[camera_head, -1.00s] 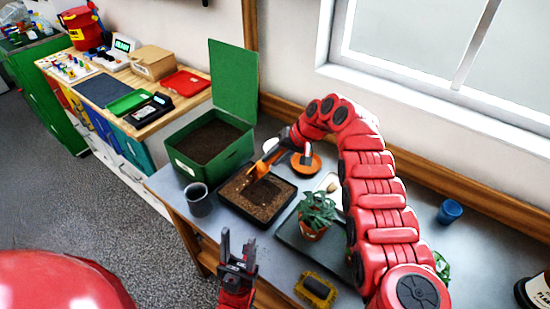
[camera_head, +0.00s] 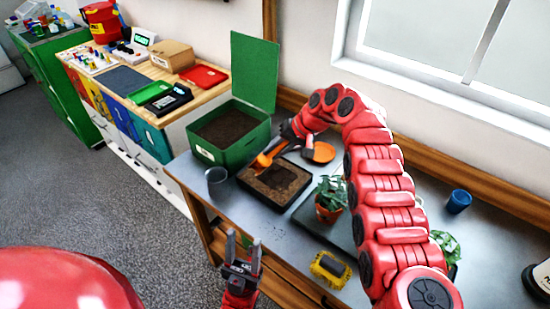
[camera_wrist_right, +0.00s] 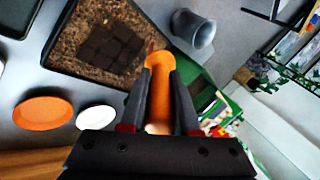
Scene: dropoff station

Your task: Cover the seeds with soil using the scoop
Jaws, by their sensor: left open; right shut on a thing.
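My right gripper (camera_head: 287,137) is shut on the handle of an orange scoop (camera_head: 262,160). In the right wrist view the scoop (camera_wrist_right: 160,62) points away between the two fingers. Its head is at the edge of the black seed tray (camera_head: 244,182), on the side towards the green soil bin (camera_head: 225,156). The tray (camera_wrist_right: 62,62) holds brown soil with a darker, blocky patch in its middle. No seeds can be made out. The open bin holds dark soil, and its lid stands upright. My left gripper (camera_head: 243,246) is open and empty in front of the table.
A grey cup (camera_head: 217,182) stands left of the tray. An orange saucer (camera_head: 320,153) lies behind it, partly hidden by my arm. A potted plant (camera_head: 329,197), a yellow brush (camera_head: 330,268) and a blue cup (camera_head: 458,201) are to the right.

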